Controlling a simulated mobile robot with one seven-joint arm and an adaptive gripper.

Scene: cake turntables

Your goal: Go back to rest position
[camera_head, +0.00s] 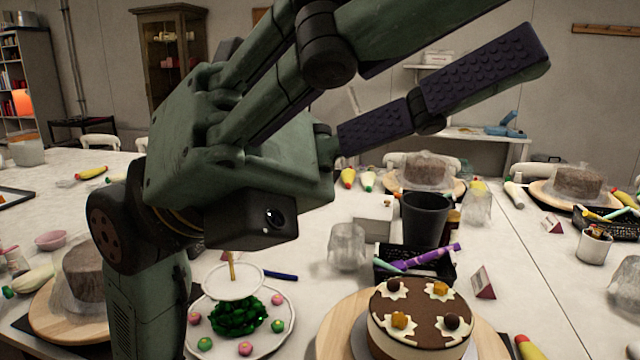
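My gripper (520,25) fills the upper middle of the view, close to the camera, with its fingers pointing up to the right. The two dark-padded fingers stand apart, with nothing visible between them. The tip of the upper finger is cut off by the top edge of the picture. My wrist and arm rise at the left and hide part of the table and the back wall.
A decorated chocolate cake (420,325) stands on a wooden turntable (340,330) at the front. Left of it is a plate (262,347) with green and pink sweets. A black tray (440,277) and dark cup (424,220) stand behind. Wrapped cakes stand on other turntables.

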